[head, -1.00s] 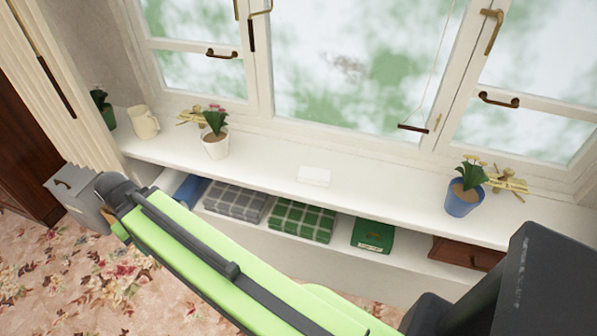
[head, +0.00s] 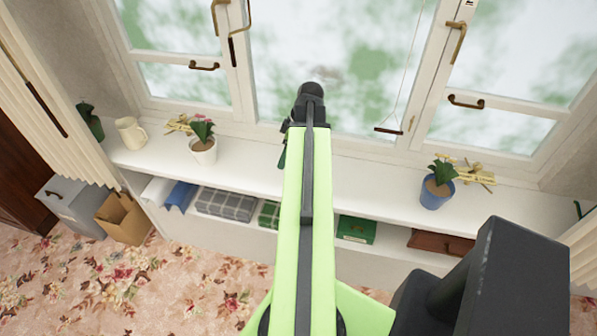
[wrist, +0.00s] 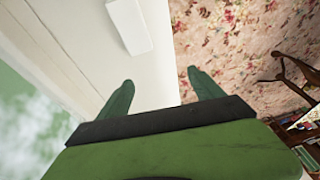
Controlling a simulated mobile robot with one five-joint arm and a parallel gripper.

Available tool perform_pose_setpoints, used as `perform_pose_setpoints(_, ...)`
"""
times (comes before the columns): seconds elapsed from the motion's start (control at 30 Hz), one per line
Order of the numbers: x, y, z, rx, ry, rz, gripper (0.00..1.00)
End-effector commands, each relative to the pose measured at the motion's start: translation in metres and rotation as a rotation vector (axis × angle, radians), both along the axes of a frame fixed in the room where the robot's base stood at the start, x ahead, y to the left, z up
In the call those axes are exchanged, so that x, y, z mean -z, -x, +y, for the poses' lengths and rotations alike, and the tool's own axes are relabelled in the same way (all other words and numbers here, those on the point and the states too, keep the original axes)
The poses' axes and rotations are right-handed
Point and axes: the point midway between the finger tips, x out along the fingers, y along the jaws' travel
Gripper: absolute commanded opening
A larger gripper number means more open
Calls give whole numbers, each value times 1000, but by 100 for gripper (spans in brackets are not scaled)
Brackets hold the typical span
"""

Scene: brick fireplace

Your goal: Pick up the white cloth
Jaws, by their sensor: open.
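A small white folded block, which looks like the white cloth (wrist: 128,25), lies on the white window sill (wrist: 75,40) at the top of the wrist view. In the head view my raised arm hides that spot. My gripper (wrist: 162,90) is open and empty, its two green fingers apart. The cloth lies ahead of the fingertips and to the left of their middle, apart from them. In the head view the gripper is mostly hidden behind my arm's far end, with a bit of green finger (head: 282,156) showing over the sill.
A potted plant (head: 203,150) and a cream jug (head: 130,132) stand left on the sill, a blue pot (head: 437,190) right. The shelf below holds a grey checked cloth (head: 225,204) and a green box (head: 356,229). A cardboard box (head: 122,218) stands on the floor.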

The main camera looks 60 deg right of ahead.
Motion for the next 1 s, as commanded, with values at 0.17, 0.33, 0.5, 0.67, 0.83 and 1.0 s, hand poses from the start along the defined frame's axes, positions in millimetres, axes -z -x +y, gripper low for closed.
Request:
perform_pose_setpoints(0.17, -24, 78, -59, -36, 43, -89, 76)
perform_pose_setpoints(0.33, -27, 100, -71, -58, 61, -116, 76)
perform_pose_setpoints(0.5, -19, 98, -70, -60, 62, -116, 76)
perform_pose_setpoints(0.67, 8, 90, -66, -61, 62, -115, 76)
perform_pose_setpoints(0.83, 45, 76, -60, -61, 61, -114, 76)
perform_pose_setpoints(1.0, 80, 62, -54, -61, 62, -114, 76)
